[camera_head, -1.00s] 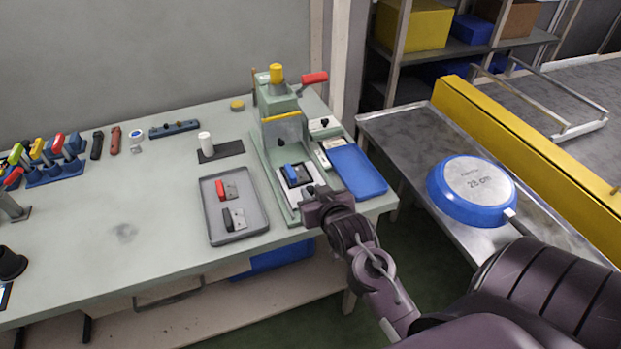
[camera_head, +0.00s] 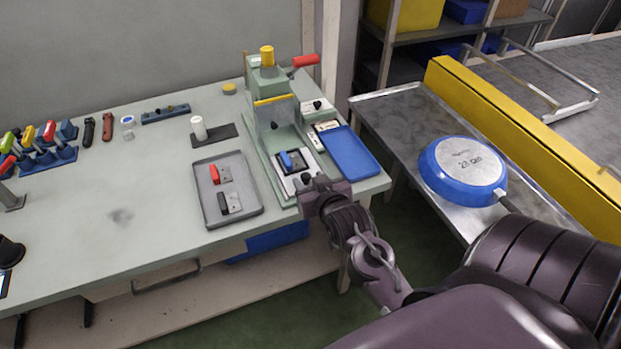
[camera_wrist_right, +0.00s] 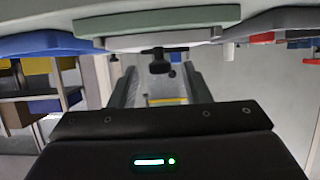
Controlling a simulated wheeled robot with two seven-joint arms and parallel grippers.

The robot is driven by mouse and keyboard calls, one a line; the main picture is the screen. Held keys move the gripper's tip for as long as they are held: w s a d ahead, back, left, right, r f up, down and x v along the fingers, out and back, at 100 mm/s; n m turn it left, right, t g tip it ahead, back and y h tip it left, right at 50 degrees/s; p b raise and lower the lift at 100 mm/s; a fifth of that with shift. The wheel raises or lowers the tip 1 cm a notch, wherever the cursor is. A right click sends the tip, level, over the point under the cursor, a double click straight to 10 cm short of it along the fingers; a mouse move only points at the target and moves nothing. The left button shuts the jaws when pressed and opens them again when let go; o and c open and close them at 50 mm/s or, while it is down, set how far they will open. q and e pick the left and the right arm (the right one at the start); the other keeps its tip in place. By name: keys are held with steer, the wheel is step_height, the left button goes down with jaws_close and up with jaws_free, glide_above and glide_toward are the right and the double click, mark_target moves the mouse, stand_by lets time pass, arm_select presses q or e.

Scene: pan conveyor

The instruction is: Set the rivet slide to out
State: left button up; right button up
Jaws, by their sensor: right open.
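The green rivet press (camera_head: 271,107) stands on the bench with a yellow cap and a red lever. The slide (camera_head: 299,182), a pale plate at its front, carries a dark nest with a blue-handled part (camera_head: 287,161). My right gripper (camera_head: 308,191) is at the front end of the slide and hides part of it. In the right wrist view its fingers (camera_wrist_right: 162,86) are apart and a black knob (camera_wrist_right: 160,66) shows between and beyond their tips. I cannot tell contact. My left gripper is not in view.
A grey tray (camera_head: 246,209) with a red-handled and a dark-handled part lies left of the press. A blue tray (camera_head: 350,153) lies to its right. A blue pan (camera_head: 463,171) rests upside down on the metal table, beside a yellow rail (camera_head: 520,130).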

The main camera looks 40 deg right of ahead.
steer(key=v, duration=0.7)
steer(key=shift+s+b, duration=0.35)
steer(key=shift+b, duration=0.05)
steer(key=shift+a, duration=0.1)
steer(key=s+a+f+n+g+y, duration=0.1)
steer(key=s+a+f+g, duration=0.15)
steer(key=f, duration=0.95)
steer(key=s+a+f+n+g+y, duration=0.1)
steer(key=s+a+f+g, duration=0.15)
steer(key=f, duration=0.95)
steer(key=s+a+f+n+g+y, duration=0.1)
steer(key=s+a+f, duration=0.15)
steer(key=f, duration=0.95)
steer(key=s+f+n+g, duration=0.1)
steer(key=s+f+g, duration=0.2)
steer(key=s+f, duration=0.6)
steer(key=s+f+n+g, duration=0.1)
steer(key=s+f+g, duration=0.2)
steer(key=s+f, duration=0.6)
steer(key=s, duration=0.4)
steer(key=shift+s+d, duration=0.35)
steer(key=shift+f, duration=0.1)
